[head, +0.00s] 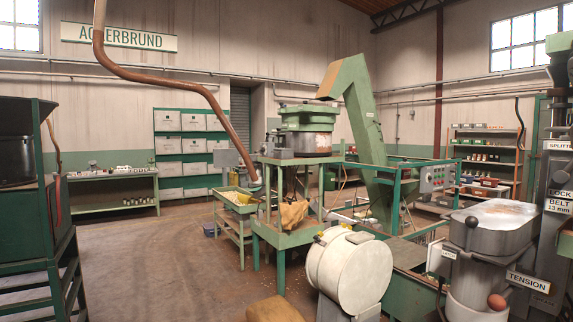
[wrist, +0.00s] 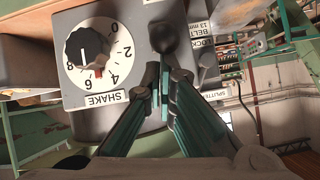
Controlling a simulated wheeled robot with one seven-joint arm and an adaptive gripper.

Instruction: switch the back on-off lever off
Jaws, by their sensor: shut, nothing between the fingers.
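In the wrist view, my gripper (wrist: 165,72) is shut and empty, its teal fingers together. A lever with a black ball knob (wrist: 168,38) stands just beyond the fingertips, close to them; I cannot tell whether they touch. No on-off label is readable beside this knob, so I cannot tell from the label which lever it is. My gripper is not visible in the head view.
A grey panel with a SHAKE dial (wrist: 85,58) lies left of the fingers. In the head view, a green bench (head: 285,238) stands mid-floor, with open floor left.

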